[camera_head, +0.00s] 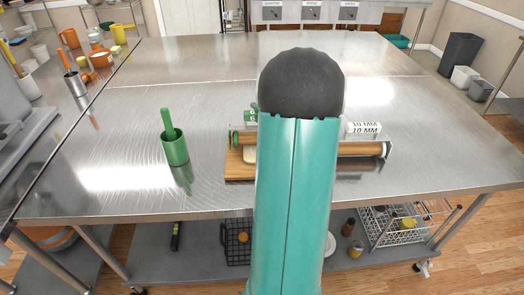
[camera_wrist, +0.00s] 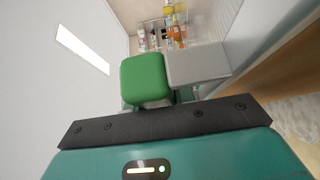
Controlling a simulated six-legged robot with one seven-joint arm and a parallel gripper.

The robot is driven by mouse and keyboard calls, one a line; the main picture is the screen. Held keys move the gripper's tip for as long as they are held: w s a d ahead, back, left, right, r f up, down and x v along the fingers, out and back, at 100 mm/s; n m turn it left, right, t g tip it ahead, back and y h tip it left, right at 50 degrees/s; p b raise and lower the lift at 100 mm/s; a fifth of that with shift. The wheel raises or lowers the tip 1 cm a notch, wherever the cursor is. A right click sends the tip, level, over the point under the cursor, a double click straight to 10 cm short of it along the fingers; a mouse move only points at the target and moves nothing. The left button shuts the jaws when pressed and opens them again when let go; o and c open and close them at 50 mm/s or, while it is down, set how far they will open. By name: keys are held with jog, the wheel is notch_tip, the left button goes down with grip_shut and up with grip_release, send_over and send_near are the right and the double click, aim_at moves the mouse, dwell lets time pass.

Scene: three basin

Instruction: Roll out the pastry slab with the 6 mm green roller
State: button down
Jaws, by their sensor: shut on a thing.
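My teal arm with its dark rounded joint fills the middle of the head view and hides my gripper there. In the wrist view my gripper (camera_wrist: 165,122) shows as a dark bar, shut on a green rounded block (camera_wrist: 145,80). In the head view a green block marked 6 (camera_head: 250,115) shows left of my arm, partly hidden. A wooden roller (camera_head: 360,149) lies across behind my arm, its middle hidden. A wooden board (camera_head: 238,168) is under its left part. A small cream edge of the pastry slab (camera_head: 249,155) shows beside my arm.
A white block marked 10 MM (camera_head: 363,129) stands behind the roller's right part. A green cup (camera_head: 174,148) with a green utensil stands left on the steel table (camera_head: 125,130). Orange and yellow vessels (camera_head: 100,55) are at the far left. The table's right side is clear.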

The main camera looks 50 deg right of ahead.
jog(key=shift+f, duration=0.1)
dwell(0.3)
jog(key=shift+s+a, duration=0.7)
jog(key=shift+a, duration=0.2)
jog(key=shift+s+a, duration=0.7)
jog(key=shift+a, duration=0.15)
jog(key=shift+s, duration=0.1)
jog(key=shift+s+a, duration=0.45)
jog(key=shift+a, duration=0.15)
jog(key=shift+s+a, duration=0.4)
jog(key=shift+a, duration=0.2)
jog(key=shift+r, duration=1)
jog(key=shift+r, duration=0.1)
jog(key=shift+r, duration=1.9)
